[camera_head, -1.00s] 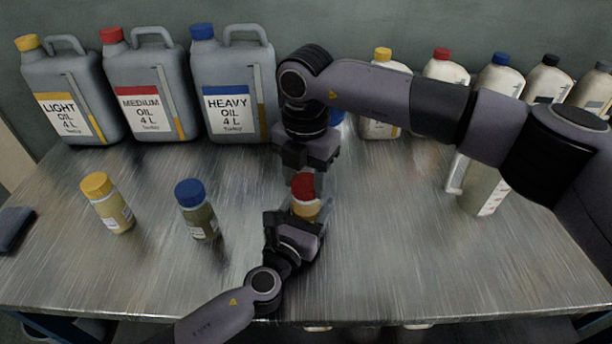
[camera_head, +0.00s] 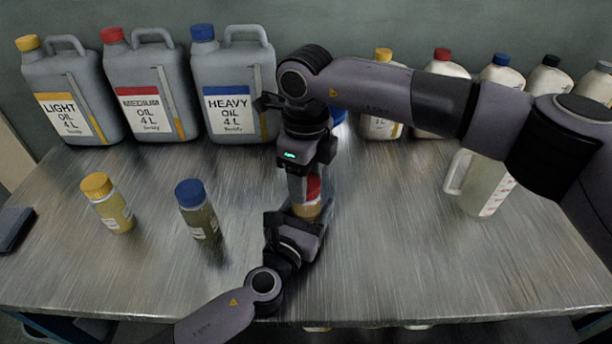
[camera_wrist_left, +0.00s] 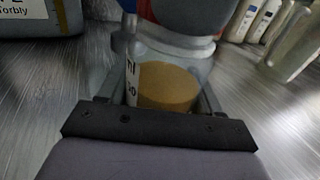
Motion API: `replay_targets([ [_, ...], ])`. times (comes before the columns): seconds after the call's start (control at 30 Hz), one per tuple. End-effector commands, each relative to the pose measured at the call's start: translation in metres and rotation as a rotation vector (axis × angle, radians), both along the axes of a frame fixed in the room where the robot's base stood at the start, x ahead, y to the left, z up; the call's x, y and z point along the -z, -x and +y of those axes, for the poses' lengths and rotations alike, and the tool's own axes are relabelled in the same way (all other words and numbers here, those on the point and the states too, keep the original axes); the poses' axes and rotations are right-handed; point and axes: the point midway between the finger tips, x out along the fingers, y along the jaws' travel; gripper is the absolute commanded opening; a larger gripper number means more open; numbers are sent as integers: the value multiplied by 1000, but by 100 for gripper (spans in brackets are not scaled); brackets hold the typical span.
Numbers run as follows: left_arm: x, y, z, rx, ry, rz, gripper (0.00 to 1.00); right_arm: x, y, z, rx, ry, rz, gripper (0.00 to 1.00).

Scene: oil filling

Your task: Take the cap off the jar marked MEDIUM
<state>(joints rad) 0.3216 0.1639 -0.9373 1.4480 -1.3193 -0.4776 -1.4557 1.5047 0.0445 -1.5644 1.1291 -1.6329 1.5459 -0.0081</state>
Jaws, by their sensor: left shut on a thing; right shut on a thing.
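The jar with the red cap (camera_head: 314,187) stands near the middle of the metal table. Its body (camera_head: 306,209) shows just below the cap, with amber oil inside; the oil-filled jar also shows in the left wrist view (camera_wrist_left: 167,88). My left gripper (camera_head: 299,220) is shut around the jar body from the front. My right gripper (camera_head: 306,183) reaches down from above and is shut on the red cap, partly hiding it. The cap sits at the jar's top; I cannot see a gap between them. The jar's label is only partly visible.
A yellow-capped jar (camera_head: 108,203) and a blue-capped jar (camera_head: 197,209) stand to the left. Large oil cans (camera_head: 150,90) line the back left, and several white bottles (camera_head: 442,85) the back right. A clear jug (camera_head: 481,184) stands at the right. The front right of the table is clear.

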Motion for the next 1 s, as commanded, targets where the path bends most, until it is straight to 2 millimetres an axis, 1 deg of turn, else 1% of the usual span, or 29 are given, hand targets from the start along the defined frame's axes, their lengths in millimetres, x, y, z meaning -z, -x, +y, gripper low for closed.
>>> replay_targets([
  [0.1, 1, 1, -1, 2, 0, 2, 0, -1, 0, 1, -191, -2, 0, 15],
  [1.0, 1, 0, 0, 1, 0, 2, 0, -1, 1, 0, -1632, -1, 1, 15],
])
